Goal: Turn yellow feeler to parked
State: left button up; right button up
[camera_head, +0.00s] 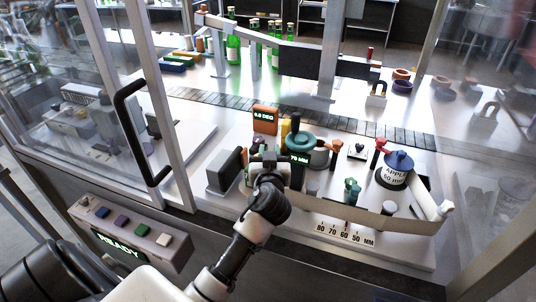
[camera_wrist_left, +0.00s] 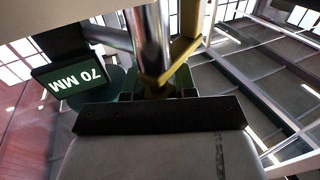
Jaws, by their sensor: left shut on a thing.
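My left gripper (camera_head: 264,158) reaches over the front of the white machine bed and is shut. In the left wrist view its jaws (camera_wrist_left: 157,88) close around the yellow feeler (camera_wrist_left: 184,58), a yellow bar that angles up to the right beside a shiny metal post (camera_wrist_left: 150,40). Its gripped end is partly hidden by the jaws. In the head view a yellow piece (camera_head: 285,129) shows just behind the gripper, left of the teal round wheel (camera_head: 300,141). My right gripper is not in view.
An orange display (camera_head: 264,115) reads about 0.0 DEG; a dark display (camera_head: 299,159) reads 70 MM. A grey block (camera_head: 225,172) stands left of the gripper. A blue-topped labelled drum (camera_head: 396,172) stands right. A curved guard wall (camera_head: 375,222) runs along the front. A glass door with black handle (camera_head: 130,135) is left.

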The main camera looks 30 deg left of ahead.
pick_arm(q)
jog(key=m+t+h+p, duration=0.1)
jog(key=m+h+p, duration=0.1)
jog(key=m+h, duration=0.1)
jog(key=m+t+h+p, duration=0.1)
jog(key=m+h+p, duration=0.1)
jog(key=h, duration=0.4)
jog(key=d+m+t+h+p, duration=0.1)
jog(key=m+h, duration=0.3)
jog(key=shift+w+d+h+p, duration=0.1)
jog(key=shift+w+h+p, duration=0.05)
jog(key=shift+h+p, duration=0.2)
jog(key=shift+d+m+g+h, duration=0.15)
jog(key=shift+m+g+h, duration=0.15)
jog(key=shift+m+h, duration=0.45)
jog(key=shift+d+m+g+h, duration=0.1)
jog(key=shift+m+g+h, duration=0.3)
jog(key=shift+h, duration=0.6)
jog(key=shift+f, duration=0.1)
jog(key=o, duration=0.9)
jog(key=shift+o, duration=0.2)
